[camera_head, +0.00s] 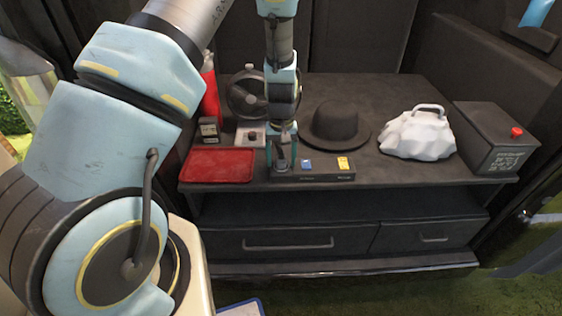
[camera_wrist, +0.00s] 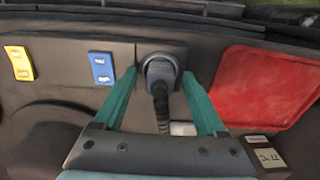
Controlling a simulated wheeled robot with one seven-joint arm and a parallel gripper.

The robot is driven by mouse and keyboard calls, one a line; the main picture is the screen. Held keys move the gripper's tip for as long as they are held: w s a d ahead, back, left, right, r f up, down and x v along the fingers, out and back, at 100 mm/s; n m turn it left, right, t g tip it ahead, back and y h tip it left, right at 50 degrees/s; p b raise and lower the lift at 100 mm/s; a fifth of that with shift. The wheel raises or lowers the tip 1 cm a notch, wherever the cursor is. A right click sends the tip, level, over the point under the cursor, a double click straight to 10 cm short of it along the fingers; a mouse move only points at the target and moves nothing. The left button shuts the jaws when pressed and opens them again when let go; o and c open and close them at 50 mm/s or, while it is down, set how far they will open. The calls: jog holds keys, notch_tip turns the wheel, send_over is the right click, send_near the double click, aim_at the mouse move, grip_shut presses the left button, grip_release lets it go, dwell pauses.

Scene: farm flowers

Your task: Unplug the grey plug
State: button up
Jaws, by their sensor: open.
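The grey plug (camera_wrist: 160,72) with its dark ribbed cord sits on the dark power strip (camera_wrist: 120,55) in the wrist view, apparently seated at one end. My gripper (camera_wrist: 162,78) is open, with one teal finger on each side of the plug and cord. In the head view my gripper (camera_head: 282,157) points down over the left end of the power strip (camera_head: 318,177). The plug is hard to make out there between the fingers.
A red tray (camera_head: 217,165) lies left of the strip. Behind are a black hat (camera_head: 335,122), a fan (camera_head: 247,93) and a red extinguisher (camera_head: 210,95). A white bag (camera_head: 418,135) and a dark box with a red button (camera_head: 495,140) stand right. The counter (camera_head: 385,175) is bare near its front right.

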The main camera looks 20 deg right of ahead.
aim_at(281, 154)
jog(key=shift+c, duration=0.3)
dwell(0.4)
grip_shut()
dwell(0.3)
jog(key=shift+r, duration=0.15)
dwell(0.4)
jog(key=shift+r+p, duration=2.15)
jog(key=shift+r, duration=0.75)
